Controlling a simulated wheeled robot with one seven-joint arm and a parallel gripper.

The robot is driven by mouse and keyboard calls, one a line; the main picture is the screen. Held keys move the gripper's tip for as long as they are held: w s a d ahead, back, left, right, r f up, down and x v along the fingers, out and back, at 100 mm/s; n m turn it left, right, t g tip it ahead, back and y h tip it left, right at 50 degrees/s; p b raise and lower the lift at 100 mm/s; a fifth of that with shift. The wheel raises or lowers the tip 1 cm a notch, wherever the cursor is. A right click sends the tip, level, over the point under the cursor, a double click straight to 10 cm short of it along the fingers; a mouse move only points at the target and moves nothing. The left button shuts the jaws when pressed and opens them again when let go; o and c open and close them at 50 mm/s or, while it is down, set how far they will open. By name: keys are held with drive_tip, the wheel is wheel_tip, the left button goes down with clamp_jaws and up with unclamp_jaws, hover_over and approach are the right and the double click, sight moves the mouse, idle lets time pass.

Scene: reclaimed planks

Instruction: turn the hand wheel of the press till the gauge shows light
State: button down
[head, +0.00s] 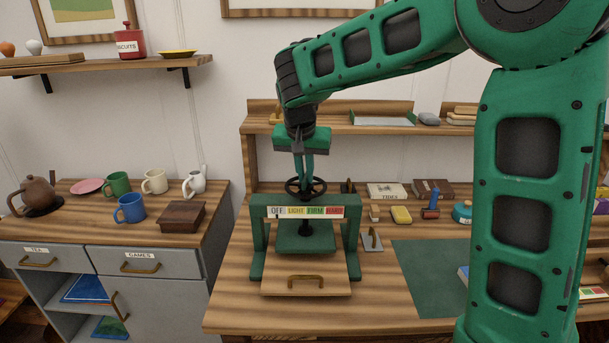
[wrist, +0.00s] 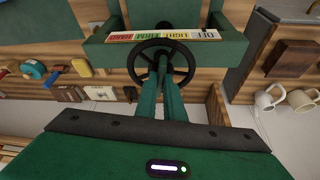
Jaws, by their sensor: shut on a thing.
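The green press (head: 352,240) stands on the workbench with its black hand wheel (head: 321,187) on top. The wheel also shows in the wrist view (wrist: 190,60). My gripper (head: 304,188) points down from above, its two green fingers shut on the wheel near its hub. The fingers hide part of the wheel. The gauge (head: 306,212) is a strip on the press's front beam, marked OFF, LIGHT, FIRM and HARD. A small dark pointer seems to sit at the OFF part. The press plate (head: 305,243) hangs below the beam, above a wooden board with a brass handle (head: 306,281).
A green mat (head: 428,280) lies right of the press. A yellow block (head: 401,215), a roller (head: 431,206) and books (head: 387,191) are behind it. A left cabinet (head: 190,258) holds mugs, a teapot and a wooden box (head: 182,216). A shelf (head: 350,125) runs behind.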

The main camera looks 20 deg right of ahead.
drive_tip(key=m, duration=0.1)
drive_tip(key=m+h, duration=0.1)
drive_tip(key=m, duration=0.1)
drive_tip(key=shift+w+a+m+g, duration=0.15)
drive_tip(key=shift+a+m+g, duration=0.05)
drive_tip(key=shift+m+g, duration=0.1)
drive_tip(key=shift+w+m+g+h, duration=0.1)
drive_tip(key=shift+m+g+h, duration=0.35)
drive_tip(key=shift+m, duration=1.15)
drive_tip(key=shift+r, duration=0.15)
drive_tip(key=c, duration=1.9)
unclamp_jaws()
drive_tip(key=shift+a, duration=0.1)
drive_tip(key=shift+o, duration=0.2)
drive_tip(key=shift+g, duration=0.25)
drive_tip(key=v, duration=1)
drive_tip(key=shift+r, duration=0.3)
